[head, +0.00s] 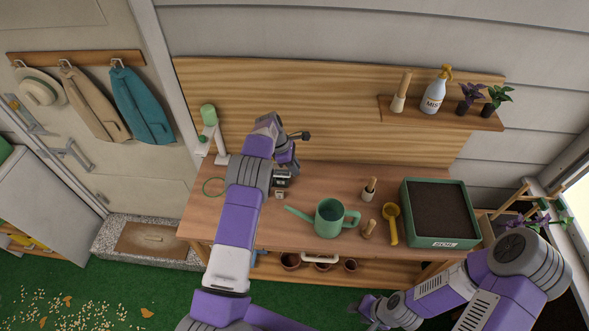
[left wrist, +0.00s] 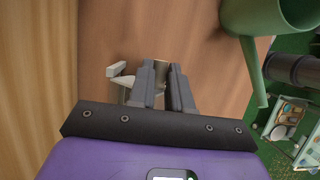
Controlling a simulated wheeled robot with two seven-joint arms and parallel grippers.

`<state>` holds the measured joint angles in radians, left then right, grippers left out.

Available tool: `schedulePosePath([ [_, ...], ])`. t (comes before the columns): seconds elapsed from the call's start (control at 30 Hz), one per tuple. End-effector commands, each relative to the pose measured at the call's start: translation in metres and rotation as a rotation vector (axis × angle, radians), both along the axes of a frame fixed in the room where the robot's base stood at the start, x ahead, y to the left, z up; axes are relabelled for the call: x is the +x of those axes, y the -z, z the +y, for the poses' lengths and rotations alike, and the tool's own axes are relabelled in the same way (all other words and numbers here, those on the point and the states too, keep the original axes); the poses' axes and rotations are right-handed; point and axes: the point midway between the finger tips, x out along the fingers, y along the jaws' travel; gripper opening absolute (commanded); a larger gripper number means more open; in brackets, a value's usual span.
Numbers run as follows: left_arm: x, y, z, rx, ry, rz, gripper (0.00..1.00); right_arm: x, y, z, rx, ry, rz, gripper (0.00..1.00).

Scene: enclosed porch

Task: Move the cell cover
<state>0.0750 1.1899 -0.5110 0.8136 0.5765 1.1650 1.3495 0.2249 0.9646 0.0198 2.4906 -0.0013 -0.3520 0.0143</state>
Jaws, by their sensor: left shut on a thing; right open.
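My left gripper (head: 281,190) is low over the wooden potting bench, left of the green watering can (head: 330,218). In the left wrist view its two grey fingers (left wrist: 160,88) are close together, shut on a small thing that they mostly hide. A small pale piece (left wrist: 120,76) sticks out beside the left finger. I cannot tell for certain whether the held thing is the cell cover. My right gripper (head: 368,309) is open and empty, low in front of the bench.
The bench (head: 240,238) also bears a green soil tray (head: 440,244), a yellow scoop (head: 391,224), wooden-handled tools (head: 369,189) and a green ring (head: 214,187). A green-and-white stand (head: 209,135) is at the back left. The watering can's spout points toward my left gripper.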

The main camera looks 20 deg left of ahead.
Motion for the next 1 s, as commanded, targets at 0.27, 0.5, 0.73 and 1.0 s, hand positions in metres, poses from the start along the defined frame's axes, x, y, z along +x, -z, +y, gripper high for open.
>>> schedulePosePath([
  [0.27, 0.0005, -0.0006, -0.0004, -0.006, -0.001, 0.013, 0.00, 0.0000, 0.0019, 0.0000, 0.000, 0.000, 0.000, 0.43],
  [0.5, 0.0006, -0.0008, -0.0006, -0.007, -0.001, 0.013, 0.00, 0.0000, 0.0018, 0.0000, 0.000, 0.000, 0.000, 0.43],
  [0.73, 0.0007, -0.0008, -0.0005, -0.006, -0.001, 0.013, 0.44, 0.0001, 0.0018, 0.0000, 0.000, 0.000, 0.000, 0.43],
  [1.0, 0.0007, -0.0018, 0.0001, -0.006, 0.000, 0.012, 0.44, 0.0001, 0.0020, 0.0000, 0.000, 0.000, 0.000, 0.43],
])
